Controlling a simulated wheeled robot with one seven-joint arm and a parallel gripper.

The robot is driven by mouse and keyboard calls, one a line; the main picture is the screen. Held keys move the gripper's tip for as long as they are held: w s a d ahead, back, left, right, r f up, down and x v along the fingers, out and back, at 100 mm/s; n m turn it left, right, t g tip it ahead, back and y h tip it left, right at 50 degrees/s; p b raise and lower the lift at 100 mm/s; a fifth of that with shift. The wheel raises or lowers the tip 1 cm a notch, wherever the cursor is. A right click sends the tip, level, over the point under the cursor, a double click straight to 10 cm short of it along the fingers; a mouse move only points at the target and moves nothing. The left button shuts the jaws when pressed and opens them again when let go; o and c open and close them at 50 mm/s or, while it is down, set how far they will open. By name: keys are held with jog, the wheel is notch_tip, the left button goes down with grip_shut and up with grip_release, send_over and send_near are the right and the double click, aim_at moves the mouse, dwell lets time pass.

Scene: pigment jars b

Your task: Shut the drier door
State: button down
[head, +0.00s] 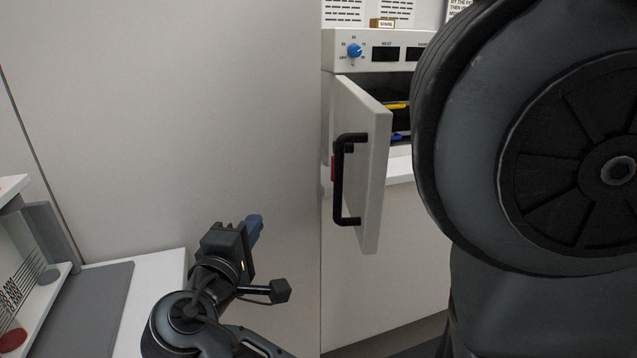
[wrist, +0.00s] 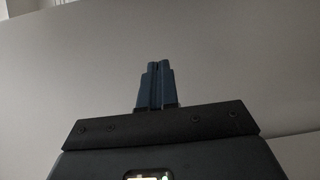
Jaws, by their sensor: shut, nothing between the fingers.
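The drier (head: 340,63) is a white box with a blue knob and dark displays on its front panel. Its white door (head: 375,205) stands open, swung out toward me, with a black bar handle (head: 340,185) on its face. Something red shows behind the handle. My gripper (head: 255,222) is lower left of the door, apart from it, in front of a plain pale panel. In the wrist view my gripper's blue fingers (wrist: 157,72) are together and empty, with only a grey surface beyond.
Inside the drier a yellow item (head: 396,106) and a blue item (head: 397,136) show at the edges of dark shelves. A large dark part of my arm blocks the right side. At the left are a white counter with a grey mat (head: 85,310) and a rack. A small tag (head: 382,23) sits on the drier.

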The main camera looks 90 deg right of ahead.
jog(key=shift+s+d+r+m+g+y+p, duration=0.3)
jog(key=shift+s+d+r+m+g, duration=0.5)
jog(key=shift+s+d, duration=1)
jog(key=shift+s+d+r+m+g+y+p, duration=0.45)
jog(key=shift+s+d+g, duration=0.7)
jog(key=shift+s, duration=1.1)
jog(key=shift+s+d+r+m+g+y+p, duration=0.15)
jog(key=shift+s+d+r+m+g, duration=0.65)
jog(key=shift+s+d, duration=1.05)
jog(key=shift+s+a, duration=0.2)
jog(key=shift+s, duration=0.05)
